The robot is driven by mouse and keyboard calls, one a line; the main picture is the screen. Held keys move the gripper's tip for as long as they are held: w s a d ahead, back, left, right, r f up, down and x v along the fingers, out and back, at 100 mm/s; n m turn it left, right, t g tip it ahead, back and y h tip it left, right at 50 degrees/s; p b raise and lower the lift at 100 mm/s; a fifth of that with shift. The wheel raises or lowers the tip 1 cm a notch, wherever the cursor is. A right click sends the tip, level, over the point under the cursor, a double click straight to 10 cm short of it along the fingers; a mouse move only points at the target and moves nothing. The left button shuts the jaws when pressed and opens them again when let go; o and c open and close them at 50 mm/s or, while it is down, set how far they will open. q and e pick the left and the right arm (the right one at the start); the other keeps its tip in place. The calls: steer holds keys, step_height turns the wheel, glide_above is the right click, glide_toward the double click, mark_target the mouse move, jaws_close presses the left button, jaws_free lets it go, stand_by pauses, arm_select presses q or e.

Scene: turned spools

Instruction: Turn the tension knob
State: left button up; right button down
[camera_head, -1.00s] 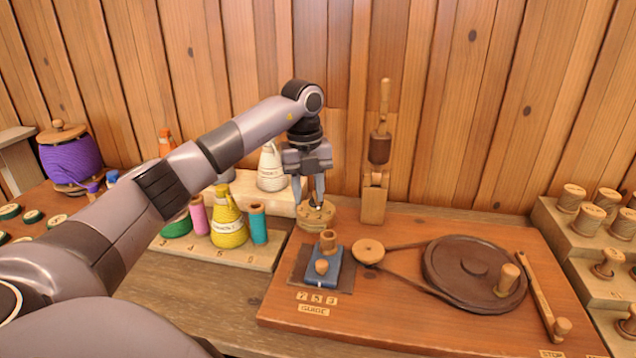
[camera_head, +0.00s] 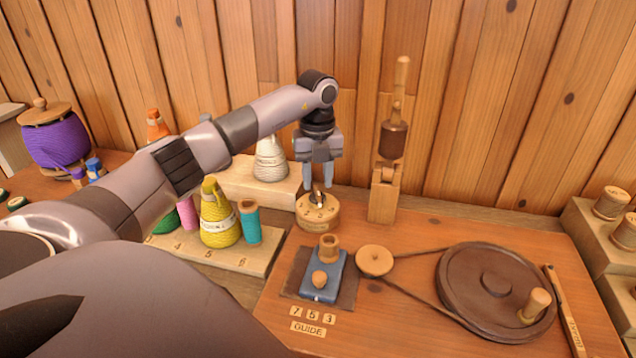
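The tension knob looks to be the small dark and pale piece (camera_head: 317,198) on top of a round wooden dial (camera_head: 318,217) with marks on its upper face. The dial stands at the back left of the reddish wooden board. My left gripper (camera_head: 317,188) points straight down over the dial. Its two grey fingers are apart, with the knob's top between or just below their tips. I see no clear contact with the knob. My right gripper is not in view.
A wooden post (camera_head: 384,195) stands close right of the dial. A blue guide block (camera_head: 324,276), a small pulley (camera_head: 374,261) and a large belt wheel (camera_head: 495,288) sit in front. Thread cones, including a yellow one (camera_head: 219,222), stand left. Stepped spool shelves (camera_head: 597,240) are at right.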

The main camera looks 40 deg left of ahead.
arm_select(q)
steer(key=shift+f, duration=1.2)
steer(key=shift+c, duration=0.3)
jaws_close()
